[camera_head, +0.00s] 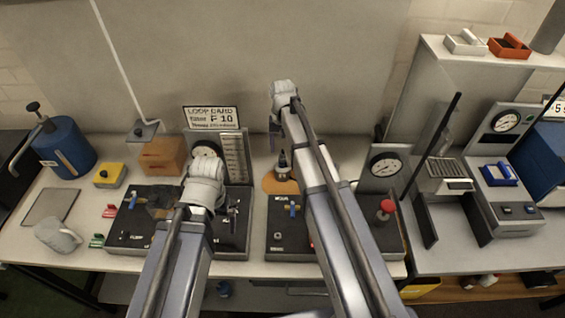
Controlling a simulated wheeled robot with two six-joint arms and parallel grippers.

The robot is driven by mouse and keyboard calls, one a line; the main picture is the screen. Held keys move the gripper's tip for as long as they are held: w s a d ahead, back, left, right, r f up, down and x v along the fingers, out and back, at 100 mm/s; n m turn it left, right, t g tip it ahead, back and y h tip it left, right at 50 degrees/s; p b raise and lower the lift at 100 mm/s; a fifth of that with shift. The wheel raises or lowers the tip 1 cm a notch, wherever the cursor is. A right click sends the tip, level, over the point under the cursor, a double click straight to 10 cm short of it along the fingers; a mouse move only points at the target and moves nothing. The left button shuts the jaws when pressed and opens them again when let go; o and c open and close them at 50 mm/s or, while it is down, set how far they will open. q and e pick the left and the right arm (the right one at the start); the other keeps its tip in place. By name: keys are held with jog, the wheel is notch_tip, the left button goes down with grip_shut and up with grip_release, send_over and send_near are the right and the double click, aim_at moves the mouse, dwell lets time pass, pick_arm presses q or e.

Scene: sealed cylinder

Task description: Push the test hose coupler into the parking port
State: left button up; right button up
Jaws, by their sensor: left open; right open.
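Two dark panels stand on the bench: a left panel (125,240) and a right panel (283,243). A small dark upright fitting (232,213) stands on the left panel's right part; I cannot tell whether it is the test hose coupler. The parking port cannot be made out. My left gripper (160,203) is open, low over the left panel, left of its pale wrist. My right gripper (274,138) is open and raised behind the panels, mostly hidden by its arm. Neither is seen holding anything.
A dark-tipped object on an orange disc (271,185) stands behind the right panel. A red knob (387,206) rises at its right. A blue cylinder (68,148), yellow button box (109,175) and crumpled cloth (58,236) are at left. A gauge stand (503,180) is at right.

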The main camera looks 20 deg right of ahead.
aim_at(282, 153)
pick_arm(q)
notch_tip(282, 153, down, 5)
jog(key=b, duration=0.4)
jog(key=shift+f, duration=0.2)
pick_arm(e)
notch_tip(282, 153, down, 5)
jog(key=shift+f, duration=0.15)
pick_arm(q)
jog(key=shift+r, duration=0.1)
pick_arm(e)
grip_shut()
dwell(0.4)
dwell(0.5)
pick_arm(q)
jog(key=shift+r, duration=0.1)
pick_arm(e)
jog(key=shift+r, duration=0.2)
jog(key=shift+r+p, duration=2.9)
jog(key=shift+p, duration=0.05)
pick_arm(q)
notch_tip(282, 153, up, 6)
jog(key=shift+f, duration=0.1)
pick_arm(e)
jog(key=shift+s, duration=0.1)
